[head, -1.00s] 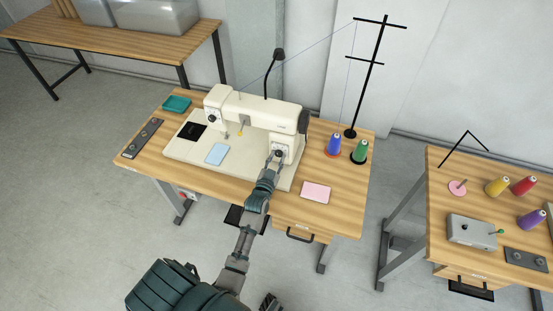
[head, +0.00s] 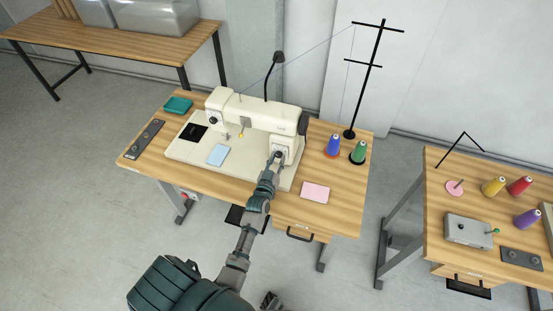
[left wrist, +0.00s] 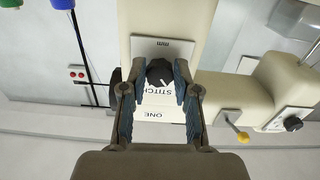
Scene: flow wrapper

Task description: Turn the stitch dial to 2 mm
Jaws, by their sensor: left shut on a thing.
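The cream sewing machine (head: 255,113) stands on the wooden table. The black stitch dial (left wrist: 160,73) sits on a white plate (left wrist: 163,47) marked "STITCH" and "mm" on the machine's pillar. My left gripper (left wrist: 160,85) is shut on the dial, one finger on each side of it. In the head view my left gripper (head: 277,158) reaches the right pillar of the machine and mostly hides the dial there. The dial's setting cannot be read; the numbers are hidden or too small. My right gripper cannot be made out in the head view.
A pink card (head: 315,192) and a blue card (head: 217,154) lie near the machine. Blue (head: 333,145) and green (head: 359,151) thread cones stand to its right, by the black thread stand (head: 366,75). A second table (head: 470,205) stands at the right.

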